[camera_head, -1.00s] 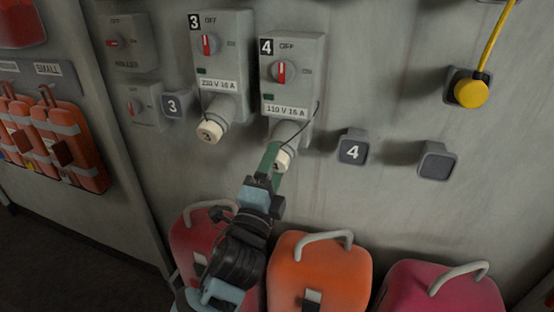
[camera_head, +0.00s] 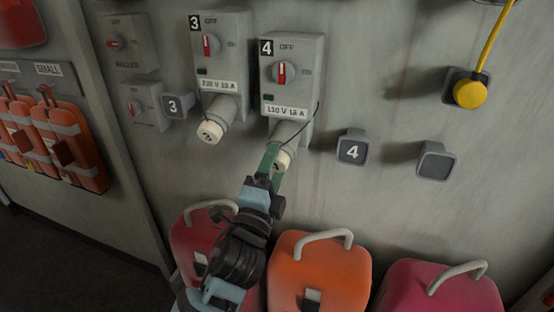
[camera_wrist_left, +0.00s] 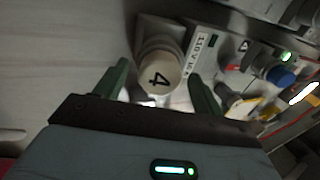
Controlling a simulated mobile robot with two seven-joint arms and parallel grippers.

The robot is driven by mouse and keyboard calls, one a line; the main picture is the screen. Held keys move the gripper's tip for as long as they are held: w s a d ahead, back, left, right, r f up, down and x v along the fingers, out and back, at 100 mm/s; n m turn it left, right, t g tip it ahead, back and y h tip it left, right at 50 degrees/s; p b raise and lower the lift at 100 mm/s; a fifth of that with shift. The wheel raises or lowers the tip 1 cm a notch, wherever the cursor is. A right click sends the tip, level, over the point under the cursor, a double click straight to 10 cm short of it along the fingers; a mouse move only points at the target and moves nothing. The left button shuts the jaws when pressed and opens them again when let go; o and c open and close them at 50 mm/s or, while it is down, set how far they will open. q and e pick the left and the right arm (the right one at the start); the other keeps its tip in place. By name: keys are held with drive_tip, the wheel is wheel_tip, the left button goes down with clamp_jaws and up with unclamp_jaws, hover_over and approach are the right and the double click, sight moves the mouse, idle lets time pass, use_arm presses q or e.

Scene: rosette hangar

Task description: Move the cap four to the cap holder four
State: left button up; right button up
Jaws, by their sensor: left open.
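Cap four (camera_head: 281,160) is a white round cap on the socket under switch box 4 (camera_head: 292,75). In the left wrist view the cap (camera_wrist_left: 160,78) shows a black 4. My left gripper (camera_head: 272,160) is open, with its green fingers at the cap. In the wrist view the fingers (camera_wrist_left: 157,88) stand on either side of it; I cannot tell whether they touch it. A thin dark cord runs beside the socket. Cap holder four (camera_head: 352,148) is a grey square block marked 4 on the wall, right of the box, and is empty. My right gripper is not in view.
Switch box 3 (camera_head: 222,55) with its white cap (camera_head: 209,133) and holder 3 (camera_head: 177,106) are to the left. A blank holder (camera_head: 436,161) and a yellow plug (camera_head: 470,93) are to the right. Red and orange cases (camera_head: 318,275) stand below. The wall between box 4 and holder four is clear.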

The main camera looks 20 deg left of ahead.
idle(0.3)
use_arm(q)
drive_tip(key=c, duration=1.3)
drive_tip(key=shift+s, duration=0.1)
drive_tip(key=shift+v, duration=2.85)
drive_tip(key=shift+a, duration=0.1)
